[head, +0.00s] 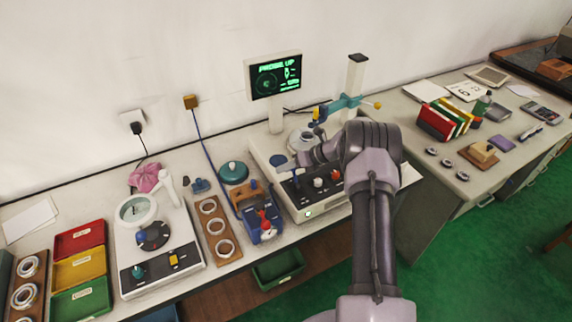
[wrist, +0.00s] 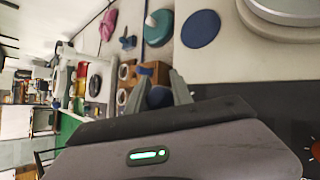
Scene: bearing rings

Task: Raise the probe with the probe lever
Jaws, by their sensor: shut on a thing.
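The measuring machine (head: 268,146) stands on the bench against the wall. Its screen (head: 274,77) shows green text that appears to read "PROBE UP". A teal probe arm (head: 345,103) with a yellow ball end reaches from the post over the round turntable (head: 298,134), which my arm partly hides. The dark blue knob of the probe lever (wrist: 158,97) sits between my fingers in the wrist view. My gripper (wrist: 162,88) is shut on it, at the left part of the machine's black front panel.
White and red knobs (head: 335,175) sit close right of the grip on the panel. A blue fixture (head: 265,226) and a wooden ring tray (head: 216,230) stand to the left. A blue disc (wrist: 201,29) lies on the machine's top near my fingers.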

